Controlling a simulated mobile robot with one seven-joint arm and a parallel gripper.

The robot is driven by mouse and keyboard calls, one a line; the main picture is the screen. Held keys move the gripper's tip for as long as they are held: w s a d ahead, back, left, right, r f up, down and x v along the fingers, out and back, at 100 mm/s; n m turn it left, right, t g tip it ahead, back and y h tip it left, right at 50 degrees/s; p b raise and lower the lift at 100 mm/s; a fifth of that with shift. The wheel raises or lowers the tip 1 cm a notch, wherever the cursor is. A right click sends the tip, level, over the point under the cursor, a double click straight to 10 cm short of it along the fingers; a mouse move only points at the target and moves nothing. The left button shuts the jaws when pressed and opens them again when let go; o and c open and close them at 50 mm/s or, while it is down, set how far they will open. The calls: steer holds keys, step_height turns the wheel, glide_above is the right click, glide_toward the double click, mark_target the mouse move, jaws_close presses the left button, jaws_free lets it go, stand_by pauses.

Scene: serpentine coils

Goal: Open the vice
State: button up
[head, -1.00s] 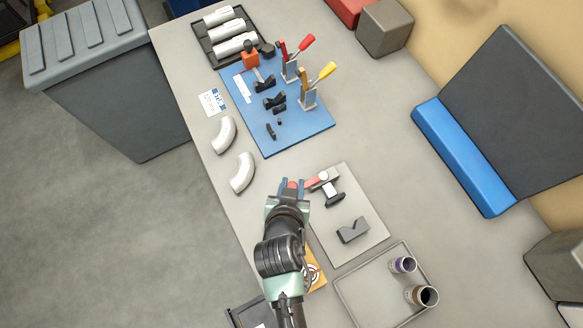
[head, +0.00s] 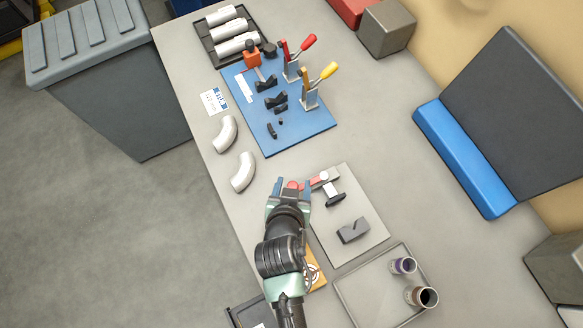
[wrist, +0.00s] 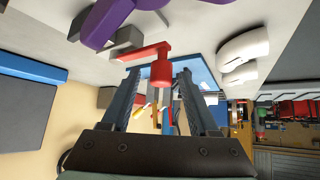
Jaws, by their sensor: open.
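The vice (head: 330,185) sits on a light grey plate (head: 352,205) right of my gripper. It has a grey body, a dark jaw bar and a red handle (head: 310,183) reaching left, ending in a red knob. In the wrist view the red knob (wrist: 161,72) hangs from the handle arm (wrist: 142,53). My gripper (head: 292,187) is open, with one finger on each side of the knob. In the wrist view, gaps show between the knob and both fingers (wrist: 155,90).
A dark V-shaped block (head: 353,231) lies on the same plate. A tray (head: 345,288) with two short tubes stands in front. Two white elbows (head: 242,172) lie behind and left. A blue board (head: 290,130) with upright toggle clamps stands farther back.

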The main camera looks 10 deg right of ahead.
steer(key=b+v, duration=0.2)
steer(key=v, duration=1.1)
